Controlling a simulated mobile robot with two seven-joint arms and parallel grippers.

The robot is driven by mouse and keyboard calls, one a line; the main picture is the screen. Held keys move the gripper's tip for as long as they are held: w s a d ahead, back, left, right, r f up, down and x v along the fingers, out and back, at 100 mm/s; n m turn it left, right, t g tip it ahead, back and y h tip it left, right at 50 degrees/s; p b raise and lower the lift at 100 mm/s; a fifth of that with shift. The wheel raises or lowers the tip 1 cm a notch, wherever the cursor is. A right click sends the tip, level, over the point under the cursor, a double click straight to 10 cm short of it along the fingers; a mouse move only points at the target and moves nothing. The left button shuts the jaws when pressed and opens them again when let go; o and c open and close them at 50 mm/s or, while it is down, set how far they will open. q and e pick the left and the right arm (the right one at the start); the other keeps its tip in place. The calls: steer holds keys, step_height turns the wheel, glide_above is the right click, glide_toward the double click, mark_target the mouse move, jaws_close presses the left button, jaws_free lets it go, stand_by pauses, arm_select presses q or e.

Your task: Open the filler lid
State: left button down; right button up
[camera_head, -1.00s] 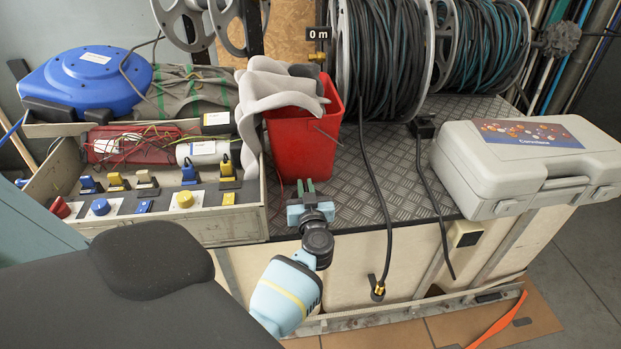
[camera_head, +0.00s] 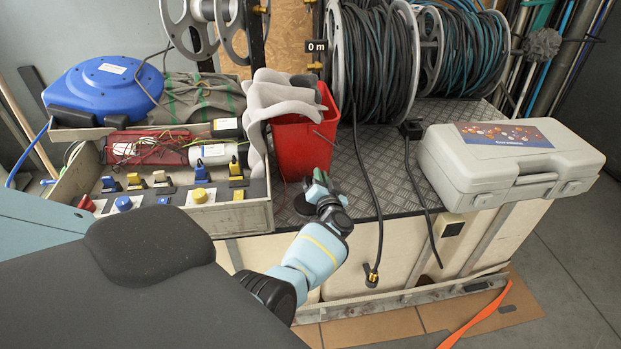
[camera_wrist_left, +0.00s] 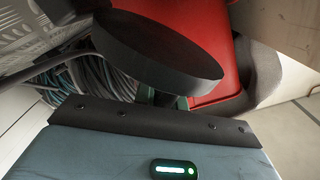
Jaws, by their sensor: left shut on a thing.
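The filler lid (camera_head: 303,205) is a round black disc at the front edge of the metal deck, just in front of the red bucket. In the left wrist view the lid (camera_wrist_left: 165,50) fills the upper middle, seen at a slant, with its thick rim towards me. My left gripper (camera_head: 318,187) is shut on the lid at its right side; its green fingertips (camera_wrist_left: 165,99) are partly hidden behind the disc in the wrist view. The filler opening under the lid is not visible. My right gripper is not in view.
The red bucket (camera_head: 303,146), with grey cloth (camera_head: 275,100) over its rim, stands close behind. A wooden tray of switches (camera_head: 235,219) is at the left. A hanging black hose (camera_head: 366,175) and a grey case (camera_head: 510,160) are at the right. Bare deck (camera_head: 395,185) lies between.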

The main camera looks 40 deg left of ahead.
arm_select(q)
steer(key=shift+w+d+r+m, duration=0.15)
steer(key=shift+w+d+m, duration=0.25)
steer(key=shift+m, duration=0.1)
steer(key=shift+w+d+m, duration=0.35)
steer(key=shift+m, duration=0.45)
steer(key=shift+w+d+m, duration=0.25)
steer(key=shift+w+m, duration=0.1)
steer(key=shift+m, duration=0.25)
steer(key=shift+w+d+f+b, duration=0.2)
steer(key=shift+w+d+b, duration=0.05)
steer(key=shift+b, duration=0.1)
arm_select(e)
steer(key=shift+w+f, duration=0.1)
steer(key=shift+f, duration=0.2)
arm_select(q)
steer(key=shift+d+f, duration=0.1)
steer(key=shift+f, duration=0.05)
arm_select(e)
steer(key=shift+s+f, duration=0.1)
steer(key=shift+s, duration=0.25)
arm_select(q)
steer(key=c, duration=1.5)
jaws_free()
steer(key=shift+w, duration=0.1)
